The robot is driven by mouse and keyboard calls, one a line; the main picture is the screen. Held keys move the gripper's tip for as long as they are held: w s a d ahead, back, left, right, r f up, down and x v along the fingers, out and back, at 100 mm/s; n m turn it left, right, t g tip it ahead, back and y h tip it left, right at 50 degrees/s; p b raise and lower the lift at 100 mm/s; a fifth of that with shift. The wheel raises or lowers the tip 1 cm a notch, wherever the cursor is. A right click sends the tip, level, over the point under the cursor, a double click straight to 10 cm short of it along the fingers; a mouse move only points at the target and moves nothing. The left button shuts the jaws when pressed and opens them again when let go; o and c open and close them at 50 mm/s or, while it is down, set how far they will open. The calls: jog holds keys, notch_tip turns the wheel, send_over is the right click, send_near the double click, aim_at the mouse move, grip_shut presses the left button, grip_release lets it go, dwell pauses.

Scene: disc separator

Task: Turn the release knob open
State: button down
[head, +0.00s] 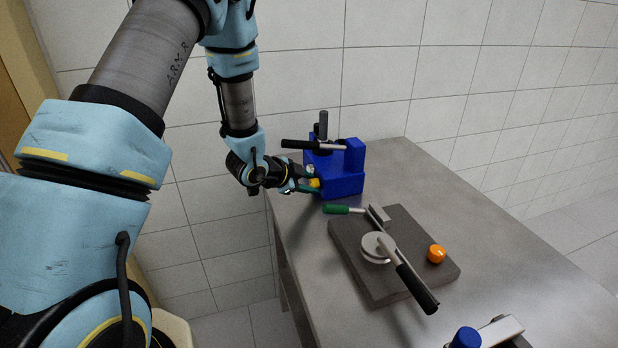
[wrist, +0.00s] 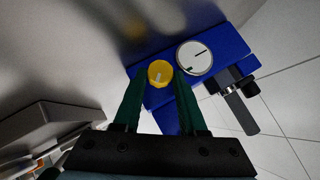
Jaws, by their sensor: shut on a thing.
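A blue device (head: 342,180) stands at the far left end of the metal table. A yellow knob (head: 314,183) is on its left side, partly hidden by my gripper (head: 303,184). In the wrist view, the yellow knob (wrist: 160,71) sits between the green fingertips of my gripper (wrist: 159,86), one on each side, shut on it. A white mark on the knob points toward my gripper's palm, slightly left. Beside it on the same blue face is a white round dial (wrist: 195,57) with a dark pointer line.
Black and grey levers (head: 322,127) top the blue device. A blue cap (head: 466,338) is at the bottom edge. Tiled wall stands behind.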

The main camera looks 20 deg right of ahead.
jog(key=shift+g+p, duration=0.3)
dwell(0.4)
jog(key=c, duration=0.8)
grip_release()
jog(key=shift+o, duration=0.2)
jog(key=b+v, duration=0.2)
jog(key=v, duration=0.8)
jog(key=shift+a+r+b, duration=0.3)
